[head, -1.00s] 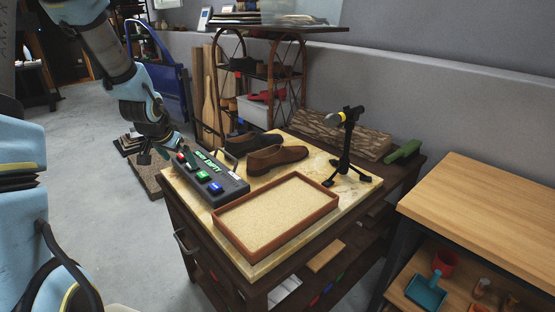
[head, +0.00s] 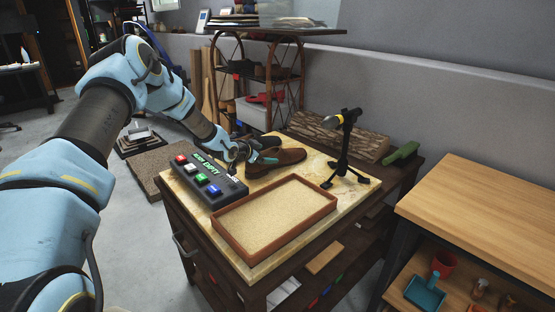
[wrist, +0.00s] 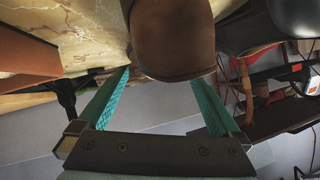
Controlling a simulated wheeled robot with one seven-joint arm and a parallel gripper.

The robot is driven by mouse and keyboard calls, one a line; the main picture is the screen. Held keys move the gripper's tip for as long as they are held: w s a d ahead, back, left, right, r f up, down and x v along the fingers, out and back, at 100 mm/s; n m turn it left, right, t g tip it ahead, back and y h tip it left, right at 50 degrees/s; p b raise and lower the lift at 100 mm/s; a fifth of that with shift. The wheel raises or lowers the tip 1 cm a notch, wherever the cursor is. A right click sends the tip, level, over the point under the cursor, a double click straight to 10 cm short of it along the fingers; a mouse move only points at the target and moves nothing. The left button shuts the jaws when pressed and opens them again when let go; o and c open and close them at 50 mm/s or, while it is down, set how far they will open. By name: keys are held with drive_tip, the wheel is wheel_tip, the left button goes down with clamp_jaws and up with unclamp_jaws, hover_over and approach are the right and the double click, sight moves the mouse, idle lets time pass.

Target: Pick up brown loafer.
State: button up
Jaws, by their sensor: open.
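The brown loafer (head: 276,161) lies on the marble-topped table (head: 330,207), behind the sand tray, in the head view. My gripper (head: 260,158) is at the loafer's left end. In the wrist view the brown loafer (wrist: 173,40) is large, its rounded end between my gripper's two teal fingers (wrist: 162,95). A darker shoe behind the loafer is mostly hidden by my arm in the head view.
A wooden-framed sand tray (head: 275,217) stands in front of the loafer. A box with coloured buttons (head: 205,180) is at the left. A black tripod with a microphone-like top (head: 345,150) stands at the right. A bark-covered log (head: 340,137) lies behind.

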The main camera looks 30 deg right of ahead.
sight(277, 156)
drive_tip(key=x, duration=0.1)
drive_tip(key=p+x, duration=0.1)
drive_tip(key=x, duration=0.1)
drive_tip(key=p+x, duration=0.1)
drive_tip(key=shift+s+d, duration=0.2)
drive_tip(key=shift+d, duration=0.1)
drive_tip(key=shift+w+d+f, duration=0.3)
drive_tip(key=shift+d, duration=0.1)
